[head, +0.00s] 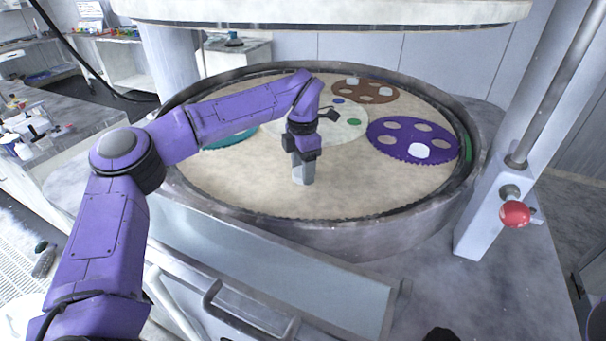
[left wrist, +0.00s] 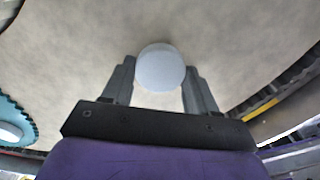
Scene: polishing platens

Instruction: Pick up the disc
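A pale white disc (left wrist: 160,68) sits between the two fingers of my left gripper (left wrist: 161,75) in the left wrist view, with its edges against the fingers. In the head view my left gripper (head: 303,172) points straight down over the beige platen (head: 240,178), near its front middle. The fingertips are at or just above the platen surface; I cannot tell if the disc is lifted. The disc is hidden or hard to make out there. My right gripper is not in view.
A purple carrier (head: 392,128) with a white piece (head: 419,150) lies right, a brown one (head: 377,97) behind, a teal one (head: 222,141) left under my arm. The raised platen rim (head: 330,238) surrounds them. A post with a red knob (head: 514,214) stands right.

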